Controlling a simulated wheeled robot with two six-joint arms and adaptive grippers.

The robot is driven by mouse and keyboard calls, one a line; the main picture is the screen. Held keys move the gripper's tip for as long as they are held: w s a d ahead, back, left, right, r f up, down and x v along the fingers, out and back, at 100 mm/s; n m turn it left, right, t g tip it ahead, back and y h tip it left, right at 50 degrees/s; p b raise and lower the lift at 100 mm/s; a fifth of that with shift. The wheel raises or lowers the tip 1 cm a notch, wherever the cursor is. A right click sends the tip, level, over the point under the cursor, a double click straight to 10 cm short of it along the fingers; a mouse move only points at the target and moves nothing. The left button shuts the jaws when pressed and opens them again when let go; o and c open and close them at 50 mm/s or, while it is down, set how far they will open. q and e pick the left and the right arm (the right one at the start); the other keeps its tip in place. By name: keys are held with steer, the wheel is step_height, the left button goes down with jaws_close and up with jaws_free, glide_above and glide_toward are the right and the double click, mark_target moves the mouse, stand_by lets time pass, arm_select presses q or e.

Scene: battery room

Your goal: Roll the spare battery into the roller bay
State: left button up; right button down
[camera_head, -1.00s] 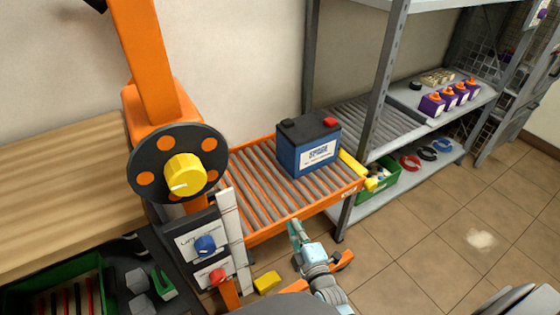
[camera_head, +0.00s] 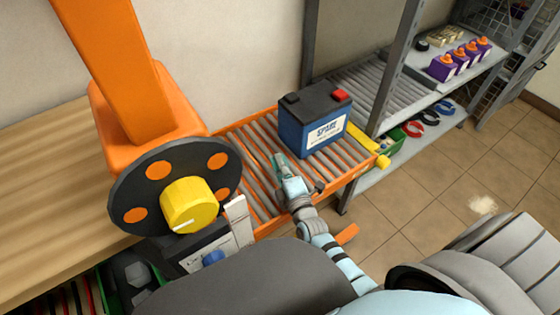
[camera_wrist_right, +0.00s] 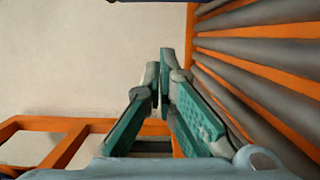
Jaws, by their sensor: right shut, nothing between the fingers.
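The spare battery (camera_head: 313,121) is a blue box with a black top, a red terminal cap and a white label. It stands upright on the orange-framed roller table (camera_head: 262,225). The roller bay (camera_head: 372,98) is the grey roller shelf in the rack behind and right of the battery. My right gripper (camera_head: 280,160) is shut and empty, over the rollers just left of the battery, apparently not touching it. In the right wrist view its teal fingers (camera_wrist_right: 160,85) are together beside the rollers; the battery is not in that view. My left gripper is not in view.
A yellow piece (camera_head: 382,161) sits at the roller table's right end, by the rack's grey upright (camera_head: 393,70). An orange post with a black disc and yellow knob (camera_head: 190,205) stands at left. Purple bottles (camera_head: 441,68) stand on the shelf at right.

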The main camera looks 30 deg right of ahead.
steer(key=w, duration=0.2)
steer(key=w+b, duration=0.1)
steer(key=w, duration=0.1)
steer(key=w+d+b, duration=0.1)
steer(key=w, duration=0.1)
steer(key=shift+w+f, duration=0.1)
steer(key=shift+f, duration=0.3)
steer(key=d+b, duration=0.1)
steer(key=w+d+b, duration=0.1)
steer(key=d, duration=0.1)
steer(key=shift+r, duration=0.1)
steer(key=shift+d+r, duration=0.1)
steer(key=shift+d, duration=0.35)
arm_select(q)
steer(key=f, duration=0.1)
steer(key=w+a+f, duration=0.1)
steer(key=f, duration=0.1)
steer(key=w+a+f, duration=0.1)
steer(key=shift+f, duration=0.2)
